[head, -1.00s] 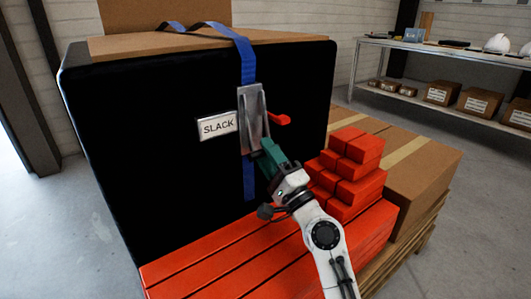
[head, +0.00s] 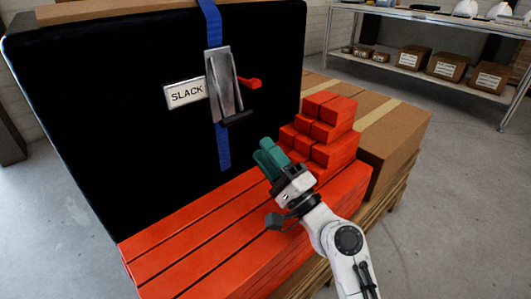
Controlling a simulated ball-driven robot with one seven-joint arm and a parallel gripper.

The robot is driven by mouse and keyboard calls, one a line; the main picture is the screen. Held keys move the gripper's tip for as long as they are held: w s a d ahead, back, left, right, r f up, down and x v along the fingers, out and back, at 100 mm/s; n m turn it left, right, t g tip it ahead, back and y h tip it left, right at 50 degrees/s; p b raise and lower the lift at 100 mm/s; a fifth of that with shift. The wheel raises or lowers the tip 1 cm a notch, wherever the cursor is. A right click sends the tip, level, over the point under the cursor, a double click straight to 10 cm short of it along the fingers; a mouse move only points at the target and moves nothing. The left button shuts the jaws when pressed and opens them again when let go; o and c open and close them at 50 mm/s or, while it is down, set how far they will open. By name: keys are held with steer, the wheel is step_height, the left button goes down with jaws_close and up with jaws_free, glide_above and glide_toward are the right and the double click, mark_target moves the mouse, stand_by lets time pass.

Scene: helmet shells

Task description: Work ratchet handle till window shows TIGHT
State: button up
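The metal ratchet (head: 222,80) sits on a blue strap (head: 211,25) that runs down the front of a large black block (head: 110,110). The handle's dark grip bar (head: 238,119) is at its lower end, hanging down and standing a little off the strap. The window plate (head: 185,93) left of the ratchet reads SLACK. A red lever (head: 249,84) sticks out on the ratchet's right. My gripper (head: 265,152), with teal fingers, is below and right of the grip bar, apart from it. Its fingers look close together, but whether they are open or shut is unclear.
Long red bars (head: 200,225) lie in front of the block, below my gripper. Stacked red blocks (head: 325,135) stand just right of my gripper. Cardboard boxes (head: 393,137) lie behind them on a pallet. A shelf (head: 450,25) with boxes and helmets is at the back right.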

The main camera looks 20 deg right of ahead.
steer(key=shift+s+r+p, duration=0.1)
steer(key=shift+r+p, duration=0.4)
steer(key=shift+p, duration=0.55)
steer(key=shift+c, duration=1.4)
steer(key=p, duration=0.2)
steer(key=r+g+p, duration=0.1)
steer(key=p, duration=0.2)
steer(key=shift+s+d+r, duration=0.2)
steer(key=shift+s+r, duration=0.1)
steer(key=shift+s, duration=0.05)
steer(key=c, duration=0.3)
steer(key=shift+s+d+r+g+p, duration=0.1)
steer(key=shift+s+r+g+p, duration=0.2)
steer(key=shift+p, duration=0.75)
jaws_close()
steer(key=g+h+p, duration=0.2)
steer(key=g+p, duration=0.2)
steer(key=p, duration=1.4)
glide_toward(240, 120)
steer(key=x, duration=0.7)
